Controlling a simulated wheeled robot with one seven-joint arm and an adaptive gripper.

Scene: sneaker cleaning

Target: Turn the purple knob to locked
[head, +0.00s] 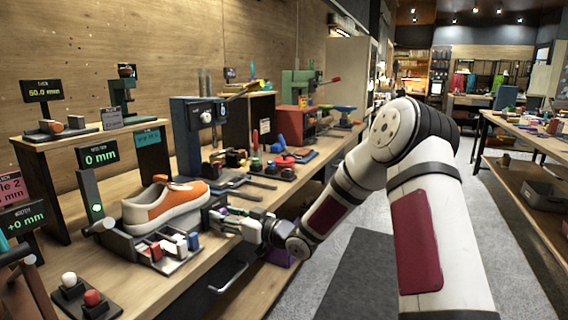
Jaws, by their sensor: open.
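My gripper (222,222) reaches in from the right over the front of the workbench, beside the toe of an orange and white sneaker (168,206). Its jaws are open, with nothing clearly between them. A small purple part shows just beyond the fingers, but I cannot tell whether it is the purple knob or how it is turned. Another purple piece (283,256) shows below the bench edge, partly hidden behind my wrist. The sneaker rests on a dark fixture with red, white and blue blocks (172,248) in front of it.
A blue press (190,125) stands behind the sneaker. Displays, one reading 0 mm (98,156), stand at the left. A base with red and white buttons (90,297) is at the front left. Several tools crowd the bench behind my gripper. Grey floor lies open to the right.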

